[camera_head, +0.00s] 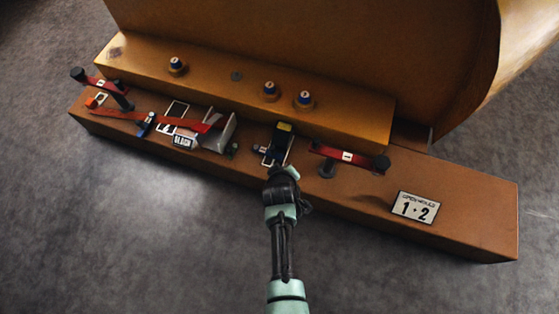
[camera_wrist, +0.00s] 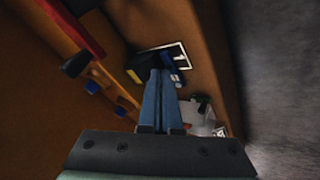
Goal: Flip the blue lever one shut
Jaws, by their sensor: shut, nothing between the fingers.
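My gripper (camera_wrist: 160,74) is shut, with its two blue-grey fingers together and nothing between them. In the wrist view its tips are in front of a white-outlined frame (camera_wrist: 183,50) and a black block with a yellow face (camera_wrist: 134,75). Another small blue part (camera_head: 148,122) sits at the left. The lever's position is unclear.
The brown casting's lower ledge (camera_head: 460,215) carries a red lever at the right (camera_head: 345,156), another at the far left (camera_head: 100,84), and a grey wedge (camera_head: 218,133). Grey floor (camera_head: 150,240) lies open in front.

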